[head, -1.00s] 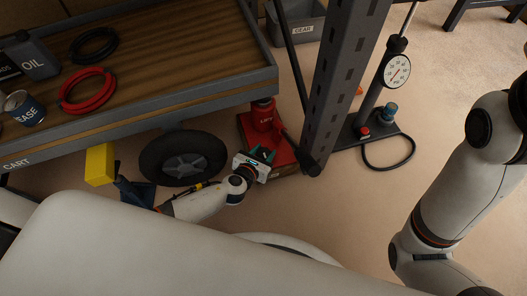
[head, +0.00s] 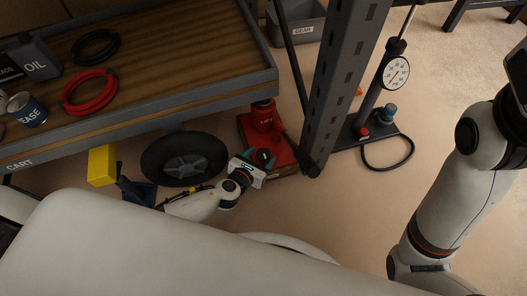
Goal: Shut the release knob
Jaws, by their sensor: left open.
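The red jack (head: 283,152), with "LIFT" on its upright cylinder (head: 263,116), stands on the floor between the cart and the grey rack post. A small dark knob (head: 264,156) shows low on its near side; I take this for the release knob. My left gripper (head: 261,159) is at the jack's near side, with its teal fingers open, one to each side of the knob. I cannot tell whether they touch it, nor how far the knob is turned. My right arm comes in at the right, but its gripper is out of view.
The cart (head: 180,98) overhangs at the left, its wheel (head: 184,158) close beside my left forearm. A floor pump (head: 368,125) with a gauge stands further right.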

